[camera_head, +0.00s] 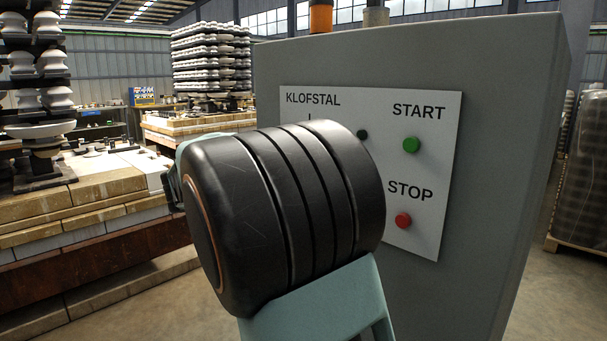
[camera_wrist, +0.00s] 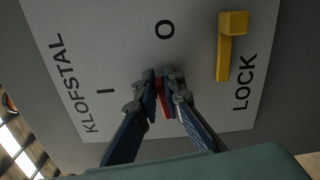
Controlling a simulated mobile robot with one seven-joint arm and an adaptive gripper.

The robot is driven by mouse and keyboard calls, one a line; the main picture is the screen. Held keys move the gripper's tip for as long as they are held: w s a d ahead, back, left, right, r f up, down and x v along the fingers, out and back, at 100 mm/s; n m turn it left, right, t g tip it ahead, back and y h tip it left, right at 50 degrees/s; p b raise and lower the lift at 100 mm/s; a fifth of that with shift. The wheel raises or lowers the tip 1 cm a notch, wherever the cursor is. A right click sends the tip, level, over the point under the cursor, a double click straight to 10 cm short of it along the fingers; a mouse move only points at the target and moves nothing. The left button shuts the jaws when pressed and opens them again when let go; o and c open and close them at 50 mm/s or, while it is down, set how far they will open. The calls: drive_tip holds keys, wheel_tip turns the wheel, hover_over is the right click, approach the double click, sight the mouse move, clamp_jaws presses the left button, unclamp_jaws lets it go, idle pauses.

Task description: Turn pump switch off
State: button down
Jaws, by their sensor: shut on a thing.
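In the wrist view, my gripper (camera_wrist: 165,78) is at the pale panel (camera_wrist: 105,30), its two fingers closed around a narrow red piece, the switch handle (camera_wrist: 161,88). The handle lies between the marks "I" and "O"; the fingers cover much of it, so its exact angle is hard to tell. The panel reads "KLOFSTAL" on one side and "LOCK" on the other. In the head view, my black and teal arm hides the gripper, the switch and the lower left of the panel (camera_head: 440,165).
A yellow lever (camera_wrist: 227,45) stands beside "LOCK". Insulator stacks (camera_head: 212,60) stand at the back left.

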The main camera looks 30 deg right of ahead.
drive_tip(key=shift+f+m+b, duration=0.3)
drive_tip(key=shift+m+b, duration=0.4)
drive_tip(key=shift+b, duration=0.1)
drive_tip(key=shift+r+m, duration=0.1)
drive_tip(key=shift+m, duration=0.2)
drive_tip(key=c, duration=2)
unclamp_jaws()
drive_tip(key=shift+c, duration=0.2)
drive_tip(key=v, duration=1.2)
